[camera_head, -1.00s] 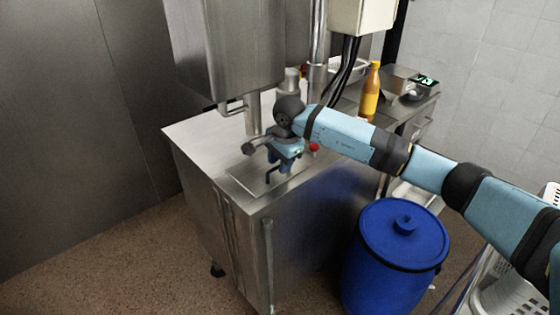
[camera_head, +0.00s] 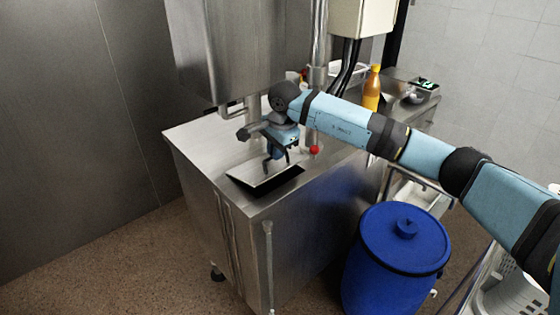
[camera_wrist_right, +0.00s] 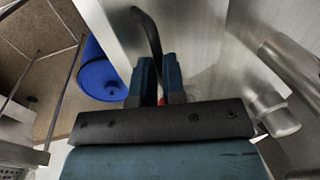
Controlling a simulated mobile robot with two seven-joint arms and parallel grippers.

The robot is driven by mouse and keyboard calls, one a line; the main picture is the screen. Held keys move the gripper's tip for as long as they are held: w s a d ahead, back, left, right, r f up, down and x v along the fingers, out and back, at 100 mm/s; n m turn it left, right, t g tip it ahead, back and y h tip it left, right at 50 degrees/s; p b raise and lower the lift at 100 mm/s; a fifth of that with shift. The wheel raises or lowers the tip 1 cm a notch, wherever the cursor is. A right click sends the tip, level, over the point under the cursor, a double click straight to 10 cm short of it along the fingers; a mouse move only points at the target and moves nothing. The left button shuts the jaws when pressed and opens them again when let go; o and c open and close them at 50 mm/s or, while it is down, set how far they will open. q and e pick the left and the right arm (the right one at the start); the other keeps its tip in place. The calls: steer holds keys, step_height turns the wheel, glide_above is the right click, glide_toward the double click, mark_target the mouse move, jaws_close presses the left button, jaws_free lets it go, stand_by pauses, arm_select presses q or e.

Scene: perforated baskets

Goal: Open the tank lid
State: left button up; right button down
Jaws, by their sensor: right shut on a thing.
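The steel tank (camera_head: 190,150) has a flat top with a rectangular lid (camera_head: 250,172). The lid is partly raised, and a dark opening (camera_head: 275,188) shows along its front edge. My right gripper (camera_head: 277,158) is over the lid, shut on its dark handle (camera_head: 267,168). In the right wrist view the dark curved handle (camera_wrist_right: 148,35) runs down to the fingers of the right gripper (camera_wrist_right: 158,78). The fingers hide part of the handle. My left gripper is not in view.
A steel box and pipe (camera_head: 252,112) stand above the back of the tank top. A red knob (camera_head: 314,150) is right of the lid. A blue barrel (camera_head: 395,260) stands beside the tank, below my right arm. An orange bottle (camera_head: 372,88) is behind the arm.

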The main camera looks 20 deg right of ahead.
steer(key=shift+w+a+r, duration=0.2)
steer(key=shift+w+r, duration=0.3)
steer(key=shift+w+a+r, duration=0.2)
steer(key=shift+w+r, duration=0.25)
steer(key=shift+r, duration=0.05)
steer(key=shift+w+a+r+b, duration=0.2)
steer(key=shift+w+r, duration=0.05)
steer(key=shift+w, duration=0.15)
steer(key=shift+w+a+r+b, duration=0.15)
steer(key=shift+w+r+b, duration=0.1)
steer(key=shift+w, duration=0.15)
steer(key=c, duration=1.6)
jaws_free()
steer(key=o, duration=0.4)
steer(key=shift+w+a+f, duration=0.1)
steer(key=shift+w+f, duration=0.2)
steer(key=shift+w, duration=0.1)
steer(key=shift+s+r, duration=0.15)
steer(key=shift+r, duration=0.15)
step_height(320, 180, up, 14)
steer(key=f, duration=0.1)
glide_above(273, 166)
steer(key=shift+r, duration=0.25)
